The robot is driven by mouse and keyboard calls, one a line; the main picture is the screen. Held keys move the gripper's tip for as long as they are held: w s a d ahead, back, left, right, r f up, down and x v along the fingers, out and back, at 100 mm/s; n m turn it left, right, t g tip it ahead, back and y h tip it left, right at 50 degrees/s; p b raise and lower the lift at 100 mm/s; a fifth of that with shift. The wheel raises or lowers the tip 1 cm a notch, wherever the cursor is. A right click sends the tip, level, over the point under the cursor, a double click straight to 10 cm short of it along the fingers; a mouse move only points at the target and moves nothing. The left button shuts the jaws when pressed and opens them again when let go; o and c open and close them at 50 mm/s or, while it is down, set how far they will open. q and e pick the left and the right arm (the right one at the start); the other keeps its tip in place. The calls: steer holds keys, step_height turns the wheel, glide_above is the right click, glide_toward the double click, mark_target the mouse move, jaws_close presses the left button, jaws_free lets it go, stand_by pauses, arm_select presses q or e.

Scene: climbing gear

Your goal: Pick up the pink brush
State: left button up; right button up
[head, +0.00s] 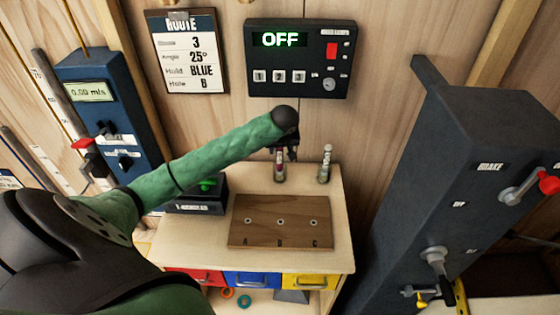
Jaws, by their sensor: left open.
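My left arm reaches across from the left, and my left gripper (285,153) points down over the back of the small wooden table. It is open. Just below its fingers stands a slim upright item (280,173) with a pinkish part, which may be the pink brush. The gripper hides its top, and I cannot tell whether the fingers touch it. A second slim upright item (325,164), pale and greyish, stands to its right, apart from the gripper. My right gripper is out of view.
A brown board marked A, B, C (280,236) lies on the table (335,240). A dark box with a green button (207,190) stands at left. A control panel reading OFF (298,58) hangs behind. A tall dark brake unit (455,190) stands right.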

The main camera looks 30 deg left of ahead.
mark_target(280, 163)
arm_select(q)
steer(key=p+x, duration=0.1)
steer(key=x, duration=0.1)
steer(key=shift+a+f+p, duration=0.1)
steer(key=shift+f+p, duration=0.15)
steer(key=shift+p, duration=0.15)
steer(key=shift+a+f, duration=0.1)
steer(key=shift+f, duration=0.45)
steer(key=c, duration=0.9)
jaws_close()
